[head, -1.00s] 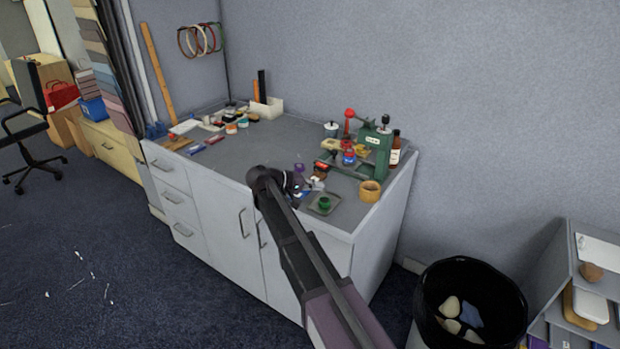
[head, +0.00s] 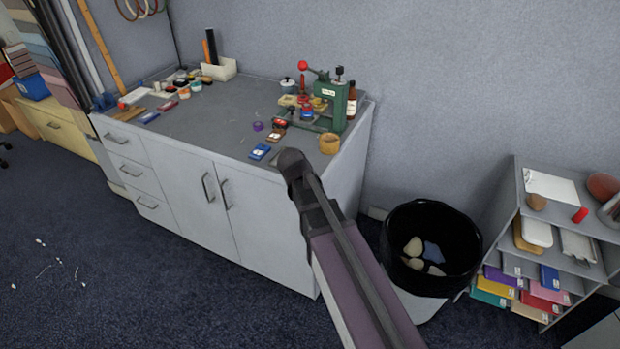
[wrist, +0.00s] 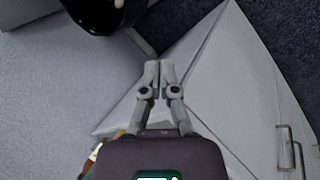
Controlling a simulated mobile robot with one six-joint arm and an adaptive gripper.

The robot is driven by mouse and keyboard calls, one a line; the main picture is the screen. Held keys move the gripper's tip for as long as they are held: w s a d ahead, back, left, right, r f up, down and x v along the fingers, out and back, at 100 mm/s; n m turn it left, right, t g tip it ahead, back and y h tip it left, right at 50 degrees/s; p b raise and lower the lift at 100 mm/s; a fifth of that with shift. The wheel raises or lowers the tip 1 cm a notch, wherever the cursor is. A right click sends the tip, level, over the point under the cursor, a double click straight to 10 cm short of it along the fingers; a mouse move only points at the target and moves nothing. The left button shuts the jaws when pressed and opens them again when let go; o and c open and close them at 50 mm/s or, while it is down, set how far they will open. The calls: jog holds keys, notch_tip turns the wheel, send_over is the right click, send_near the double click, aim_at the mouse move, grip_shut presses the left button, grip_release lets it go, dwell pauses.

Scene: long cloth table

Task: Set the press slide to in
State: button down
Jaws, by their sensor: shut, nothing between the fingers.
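The press (head: 330,104) is a green machine with a red-knobbed lever, standing at the right end of the grey worktop. Small coloured pieces lie at its base, including a blue and red one (head: 307,112). Its slide is too small to make out, so I cannot tell its position. In the head view my arm's end is at the worktop's front edge, left of and nearer than the press, and it hides my gripper. In the wrist view my gripper (wrist: 159,68) is shut and empty, with the cabinet's white surface behind it.
A wooden cup (head: 329,144) stands at the worktop's right front corner, and a brown bottle (head: 351,101) is behind the press. A black bin (head: 432,245) and a grey shelf unit (head: 563,245) stand right of the cabinet.

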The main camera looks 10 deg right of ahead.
jog(key=s+f+m+y+b, duration=0.1)
jog(key=s+f+y+b, duration=0.4)
jog(key=s+f+b, duration=0.4)
notch_tip(320, 180, down, 3)
jog(key=shift+s+d+r+b, duration=0.1)
jog(key=shift+s+d+b, duration=0.25)
jog(key=shift+s, duration=0.3)
